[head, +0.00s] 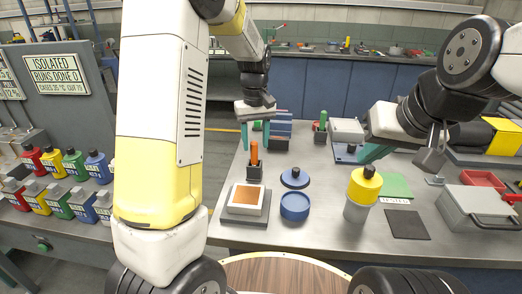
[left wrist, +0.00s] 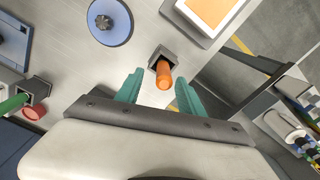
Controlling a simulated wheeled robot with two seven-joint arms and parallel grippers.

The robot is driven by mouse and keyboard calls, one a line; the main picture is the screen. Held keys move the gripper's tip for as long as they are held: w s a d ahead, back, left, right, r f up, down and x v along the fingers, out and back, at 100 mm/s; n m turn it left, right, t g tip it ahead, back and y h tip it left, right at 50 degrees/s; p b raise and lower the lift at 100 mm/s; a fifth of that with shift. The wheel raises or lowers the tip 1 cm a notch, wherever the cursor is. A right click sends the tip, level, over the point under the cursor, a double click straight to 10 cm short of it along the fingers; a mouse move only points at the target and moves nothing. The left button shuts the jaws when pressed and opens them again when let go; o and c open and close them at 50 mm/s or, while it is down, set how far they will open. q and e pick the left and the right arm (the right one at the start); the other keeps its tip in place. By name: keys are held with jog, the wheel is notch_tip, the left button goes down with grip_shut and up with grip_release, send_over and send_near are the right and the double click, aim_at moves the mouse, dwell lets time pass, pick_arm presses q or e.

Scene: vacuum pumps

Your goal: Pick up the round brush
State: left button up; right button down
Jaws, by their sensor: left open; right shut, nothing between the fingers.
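An orange handle (head: 254,152) stands upright in a small dark square holder (head: 254,172) on the grey bench; its lower end is hidden, so I cannot tell whether it is the round brush. My left gripper (head: 255,136) is open and points down, its teal fingers around or just above the handle's top. In the left wrist view the orange handle (left wrist: 164,76) shows between the two open fingers, with a gap on each side. A green handle (head: 323,117) stands in another holder farther back. My right gripper (head: 374,152) is shut and empty above the bench's right half.
A white tray with a copper-coloured top (head: 246,199), a blue lid (head: 295,177) and a blue round dish (head: 295,206) lie near the holder. A yellow-topped bottle (head: 362,194) stands right of them. A grey case (head: 478,211) is at far right.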

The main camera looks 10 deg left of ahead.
aim_at(254, 151)
pick_arm(q)
jog(key=f, duration=0.4)
jog(key=shift+s+a, duration=0.1)
jog(key=shift+a, duration=0.15)
grip_shut()
